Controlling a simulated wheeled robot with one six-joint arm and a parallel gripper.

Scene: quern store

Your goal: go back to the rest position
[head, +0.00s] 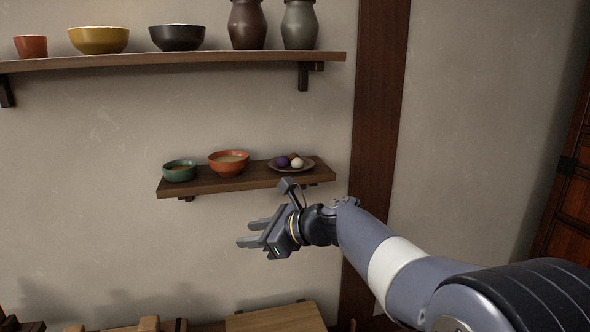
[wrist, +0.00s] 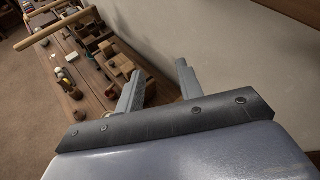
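My gripper (head: 252,235) is at the end of my arm in the head view, in front of the wall and below the small lower shelf. It points to the left. In the wrist view its two fingers (wrist: 157,88) stand apart with nothing between them, so it is open and empty. It touches nothing that I can see.
The lower shelf (head: 215,187) holds a green bowl (head: 180,172), an orange bowl (head: 229,164) and a plate (head: 306,168) with small round things. An upper shelf (head: 180,59) carries bowls and jars. A cluttered wooden bench (wrist: 95,78) lies below. Wall space left of my gripper is clear.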

